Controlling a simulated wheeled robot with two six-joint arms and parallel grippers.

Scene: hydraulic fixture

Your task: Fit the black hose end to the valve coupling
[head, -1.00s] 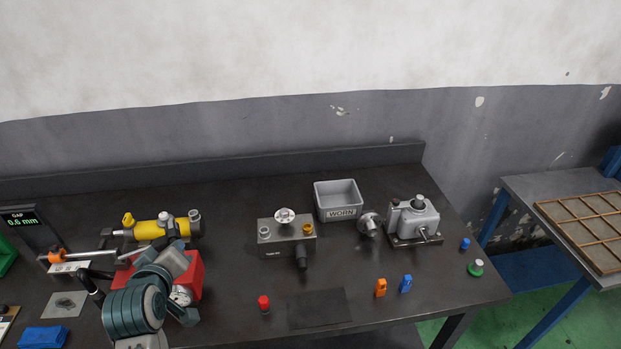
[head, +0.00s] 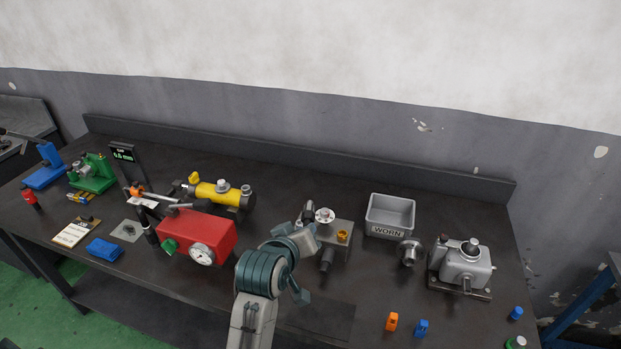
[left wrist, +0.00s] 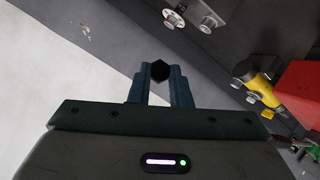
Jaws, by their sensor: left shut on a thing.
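My left gripper (head: 308,214) reaches in over the left end of the grey valve block (head: 340,254). In the left wrist view its two fingers (left wrist: 160,80) are shut on a black hexagonal piece (left wrist: 159,70), seen end-on, which I take as the black hose end. The block carries a silver round fitting (head: 324,215), a brass fitting (head: 343,236) and a dark cylindrical part (head: 327,260) at its front. In the left wrist view two silver fittings (left wrist: 173,19) show beyond the fingers, apart from the black piece. The arm hides the block's left side. My right gripper is not in view.
Left of the arm stand the red pump box (head: 195,236) with a gauge and the yellow cylinder (head: 222,194). The grey WORN bin (head: 390,229) stands behind right, with a silver flanged part (head: 408,254) and a grey machine (head: 462,266) nearby. Orange (head: 392,322) and blue pieces lie in front.

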